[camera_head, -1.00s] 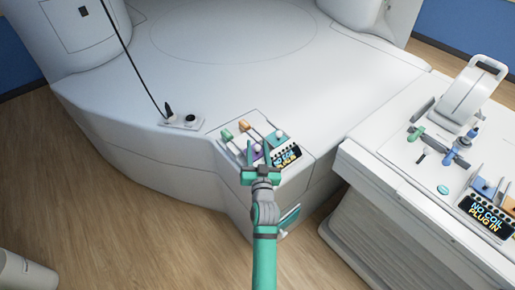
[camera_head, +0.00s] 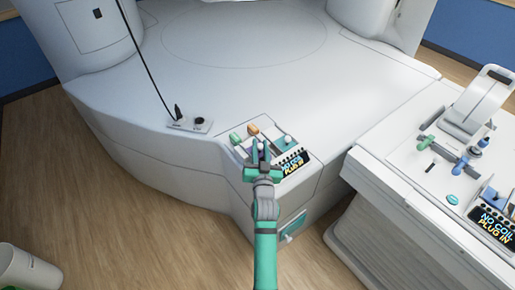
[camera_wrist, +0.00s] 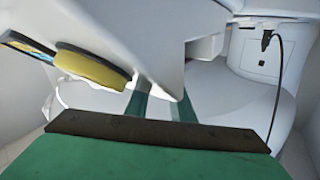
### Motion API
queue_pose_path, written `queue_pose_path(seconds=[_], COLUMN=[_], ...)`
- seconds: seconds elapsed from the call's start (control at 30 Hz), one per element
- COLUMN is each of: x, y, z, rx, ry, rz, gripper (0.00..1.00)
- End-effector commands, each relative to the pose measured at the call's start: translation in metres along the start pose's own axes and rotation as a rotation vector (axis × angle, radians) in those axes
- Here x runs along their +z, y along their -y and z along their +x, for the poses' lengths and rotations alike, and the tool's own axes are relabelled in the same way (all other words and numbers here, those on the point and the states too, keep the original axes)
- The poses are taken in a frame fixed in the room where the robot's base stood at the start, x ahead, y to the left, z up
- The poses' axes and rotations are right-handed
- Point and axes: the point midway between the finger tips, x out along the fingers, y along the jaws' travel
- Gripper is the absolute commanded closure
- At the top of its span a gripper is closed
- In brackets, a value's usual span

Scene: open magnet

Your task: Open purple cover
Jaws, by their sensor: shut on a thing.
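The row of covers is on the sloped panel at the corner of the large white machine. The purple cover shows only as a small purple patch (camera_head: 250,156) in the head view, mostly hidden by my gripper (camera_head: 259,158). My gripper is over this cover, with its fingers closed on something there. A pale rounded knob shows beside the fingertips. Beside it are a green-handled cover (camera_head: 235,138), an orange-handled one (camera_head: 253,130) and a teal one (camera_head: 289,145). In the wrist view, a large pale slab hides most of the fingers, and the contact is not clear.
A lit display (camera_head: 293,163) is just right of the fingers. A yellow knob (camera_wrist: 95,73) is close on the left in the wrist view. A white console (camera_head: 400,190) stands to the right. A socket plate with a cable (camera_head: 190,124) is on the machine at left.

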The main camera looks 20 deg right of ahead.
Motion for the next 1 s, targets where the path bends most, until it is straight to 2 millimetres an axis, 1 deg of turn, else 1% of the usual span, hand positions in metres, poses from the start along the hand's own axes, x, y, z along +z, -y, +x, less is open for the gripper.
queue_pose_path(seconds=[0.07,0.1,0.13,0.17,0.43,0.57,0.67,1.0], x=[0.000,0.000,0.000,0.000,0.000,0.001,0.001,0.001], y=[-0.002,-0.002,-0.002,-0.002,-0.001,0.000,0.000,-0.001], z=[0.000,0.000,0.000,0.000,0.000,-0.006,-0.018,-0.078], rx=[0.003,0.003,0.003,0.003,0.001,0.001,0.001,0.002], ry=[-0.001,-0.001,-0.001,-0.001,0.000,0.000,0.001,0.001], rz=[0.000,0.000,-0.001,0.000,0.000,0.000,-0.001,0.000], gripper=[1.00,0.71,0.64,0.60,0.60,0.60,0.60,0.60])
